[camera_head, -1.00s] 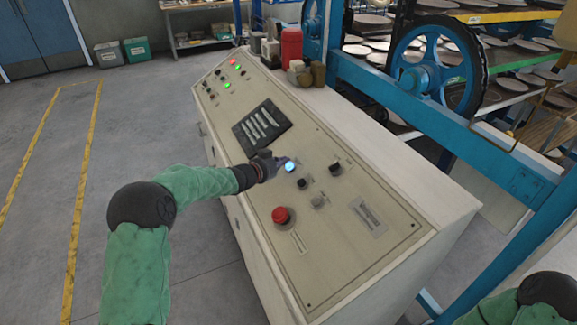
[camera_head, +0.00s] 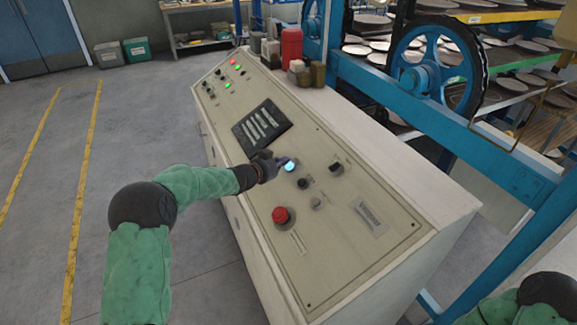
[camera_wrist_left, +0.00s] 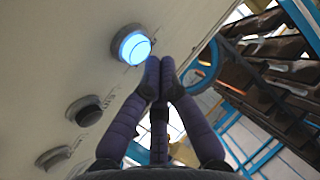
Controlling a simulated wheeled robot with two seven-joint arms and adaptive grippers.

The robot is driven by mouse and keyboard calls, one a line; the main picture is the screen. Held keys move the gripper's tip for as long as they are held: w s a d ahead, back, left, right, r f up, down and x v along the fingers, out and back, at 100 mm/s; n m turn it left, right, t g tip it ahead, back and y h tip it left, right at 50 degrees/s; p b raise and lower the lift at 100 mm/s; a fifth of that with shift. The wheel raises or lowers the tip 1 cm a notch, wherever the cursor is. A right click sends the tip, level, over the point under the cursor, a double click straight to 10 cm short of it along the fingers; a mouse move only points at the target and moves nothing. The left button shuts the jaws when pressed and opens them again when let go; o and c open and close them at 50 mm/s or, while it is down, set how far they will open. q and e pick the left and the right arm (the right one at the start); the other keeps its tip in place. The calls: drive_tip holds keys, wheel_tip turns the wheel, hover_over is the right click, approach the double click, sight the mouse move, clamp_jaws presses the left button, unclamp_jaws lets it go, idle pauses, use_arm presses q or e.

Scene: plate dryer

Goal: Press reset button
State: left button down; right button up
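A round button glowing blue (camera_head: 290,167) is on the sloped beige panel (camera_head: 340,255); it shows large in the left wrist view (camera_wrist_left: 132,46). No label on it is readable. My left gripper (camera_head: 283,161) is right at this button, coming in from the left. In the left wrist view its fingers (camera_wrist_left: 160,66) are together with nothing between them, and the tips are just beside the button's lower right rim. I cannot tell whether they touch it. My right gripper is not in view; only part of my right arm shows at the bottom right corner.
Dark knobs (camera_head: 303,184) (camera_head: 337,168) and a red mushroom button (camera_head: 281,215) are close by on the panel. A dark plate (camera_head: 262,124) lies farther up. Jars and a red container (camera_head: 291,47) stand on the cabinet top. A blue frame with a wheel (camera_head: 420,75) is behind.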

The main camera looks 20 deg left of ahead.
use_arm(q)
drive_tip(key=shift+w+f, duration=0.15)
drive_tip(key=shift+f, duration=0.05)
drive_tip(key=shift+w+d+f+b, duration=0.1)
drive_tip(key=shift+d+f+b, duration=0.15)
drive_tip(key=shift+f+b, duration=0.15)
idle(0.8)
idle(0.3)
drive_tip(key=shift+s+a+r+p, duration=0.15)
drive_tip(key=shift+r+p, duration=0.25)
drive_tip(key=shift+p, duration=0.1)
drive_tip(key=shift+s+a+r+p, duration=0.15)
drive_tip(key=shift+r+p, duration=0.2)
drive_tip(key=shift+p, duration=0.1)
drive_tip(key=shift+s+a+r+p, duration=0.15)
drive_tip(key=shift+a+r+p, duration=0.05)
drive_tip(key=shift+r+p, duration=0.3)
drive_tip(key=shift+s+a+r+p, duration=0.15)
drive_tip(key=shift+r+p, duration=0.25)
drive_tip(key=shift+p, duration=0.05)
drive_tip(key=r+p, duration=0.1)
drive_tip(key=s+a+r+p, duration=0.1)
drive_tip(key=shift+s+r+p, duration=0.15)
drive_tip(key=shift+r+p, duration=0.1)
drive_tip(key=shift+p, duration=0.1)
